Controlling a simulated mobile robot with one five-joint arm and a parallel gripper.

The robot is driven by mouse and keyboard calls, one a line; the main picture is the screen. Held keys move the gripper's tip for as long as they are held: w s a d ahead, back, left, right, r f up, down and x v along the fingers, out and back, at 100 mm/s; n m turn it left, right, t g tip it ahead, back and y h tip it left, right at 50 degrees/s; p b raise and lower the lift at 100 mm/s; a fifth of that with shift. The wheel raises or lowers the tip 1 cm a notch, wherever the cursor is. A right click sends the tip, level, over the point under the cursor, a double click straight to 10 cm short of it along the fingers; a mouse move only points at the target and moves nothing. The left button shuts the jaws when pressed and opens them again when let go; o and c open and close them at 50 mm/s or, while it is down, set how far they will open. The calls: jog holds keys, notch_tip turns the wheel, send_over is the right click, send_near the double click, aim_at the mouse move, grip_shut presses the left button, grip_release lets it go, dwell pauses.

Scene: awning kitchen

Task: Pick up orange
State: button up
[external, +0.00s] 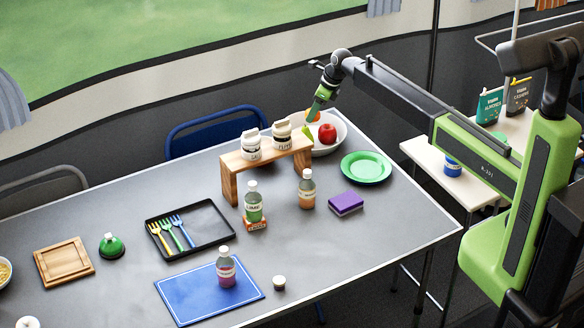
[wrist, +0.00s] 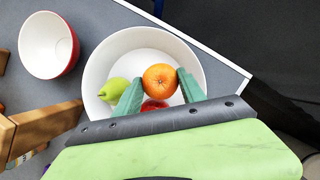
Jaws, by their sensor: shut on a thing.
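The orange (wrist: 160,78) is between the two green fingertips of my gripper (wrist: 160,88) in the wrist view. My gripper is shut on it. In the external view, my gripper (external: 317,108) points down at the white bowl (external: 342,140), and part of the orange (external: 316,117) shows beside the fingers. In the wrist view the orange appears within the rim of the bowl (wrist: 97,62); I cannot tell if it touches the bowl. A green pear (wrist: 116,90) and a red apple (wrist: 153,105) lie in the bowl, the apple partly hidden by my gripper.
A wooden stand (external: 232,172) with two white jars is left of the bowl. A green plate (external: 366,167) lies to its right. A red and white bowl (wrist: 48,45) is beside it in the wrist view. A purple sponge (external: 346,203) and bottles stand nearer.

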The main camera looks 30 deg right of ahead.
jog(key=s+d+r+p, duration=0.3)
jog(key=d+r+p, duration=0.1)
jog(key=d, duration=0.4)
jog(key=shift+p+v, duration=0.3)
jog(key=shift+v, duration=0.6)
